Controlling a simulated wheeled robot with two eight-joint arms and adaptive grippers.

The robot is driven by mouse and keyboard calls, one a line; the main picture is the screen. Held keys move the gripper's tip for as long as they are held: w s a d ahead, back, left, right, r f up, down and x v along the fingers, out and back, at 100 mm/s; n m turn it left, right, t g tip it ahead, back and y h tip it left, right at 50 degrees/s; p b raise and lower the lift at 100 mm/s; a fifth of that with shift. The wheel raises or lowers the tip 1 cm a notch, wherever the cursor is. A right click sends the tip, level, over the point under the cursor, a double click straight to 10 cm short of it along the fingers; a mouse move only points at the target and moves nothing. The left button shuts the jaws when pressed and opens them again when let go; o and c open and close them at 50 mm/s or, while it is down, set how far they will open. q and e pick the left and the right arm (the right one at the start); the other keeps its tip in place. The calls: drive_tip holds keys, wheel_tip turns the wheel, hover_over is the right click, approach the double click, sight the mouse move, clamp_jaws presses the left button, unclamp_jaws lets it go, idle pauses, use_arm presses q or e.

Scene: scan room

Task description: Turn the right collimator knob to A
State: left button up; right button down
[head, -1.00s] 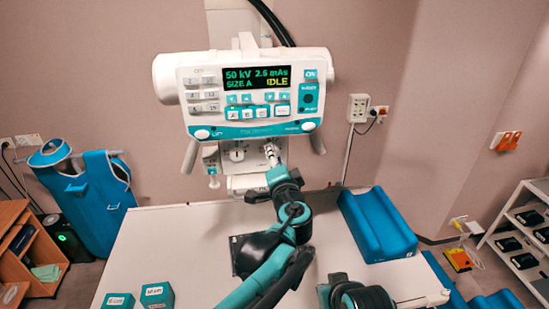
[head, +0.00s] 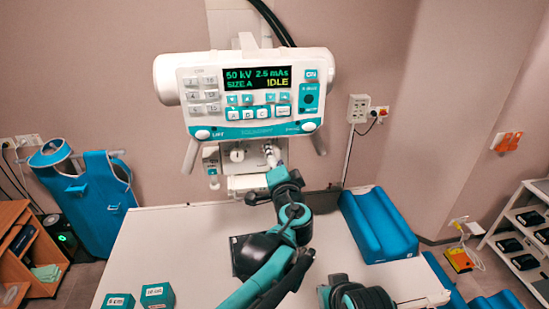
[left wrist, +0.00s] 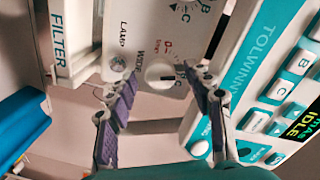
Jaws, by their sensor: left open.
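The right collimator knob (left wrist: 160,73) is a round white dial with a raised bar, on the pale panel under the console. Letters D and C show beside it; I cannot tell for certain which letter its bar points to. My left gripper (left wrist: 157,82) is open, with one purple-padded finger on each side of this knob; I cannot tell whether they touch it. In the head view my left gripper (head: 271,151) covers this knob. The left collimator knob (head: 237,155) shows beside it, and in the left wrist view it is cut by the top edge (left wrist: 186,6).
The console (head: 252,95) overhangs the knobs, its display reading IDLE. A FILTER label plate (left wrist: 60,45) is near one finger. Below is a white table (head: 170,235) with two teal blocks (head: 157,294) and a blue cushion (head: 378,225).

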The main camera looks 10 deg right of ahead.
use_arm(q)
drive_tip(key=s, duration=1.2)
drive_tip(key=shift+r, duration=0.35)
drive_tip(key=shift+w, duration=0.1)
drive_tip(key=s+a+f+n+g+y+b, duration=0.25)
drive_tip(key=a+f+n+g+b, duration=0.35)
drive_tip(key=a+f+b, duration=0.95)
drive_tip(key=s+a+f+n+g+h+b, duration=0.1)
drive_tip(key=s+a+f+n+b, duration=0.1)
drive_tip(key=f, duration=0.8)
drive_tip(key=s+a+f+n+g+h+b, duration=0.1)
drive_tip(key=s+a+f+b, duration=0.3)
drive_tip(key=f, duration=0.6)
drive_tip(key=s+a+f+n+g+h+b, duration=0.1)
drive_tip(key=s+a+f+n+g+b, duration=0.1)
drive_tip(key=s+a+f, duration=0.4)
wheel_tip(320, 180, down, 4)
drive_tip(key=shift+s+f+n+b, duration=0.1)
drive_tip(key=shift+s+n+b, duration=0.4)
drive_tip(key=shift+n, duration=0.2)
drive_tip(key=shift+a, duration=0.1)
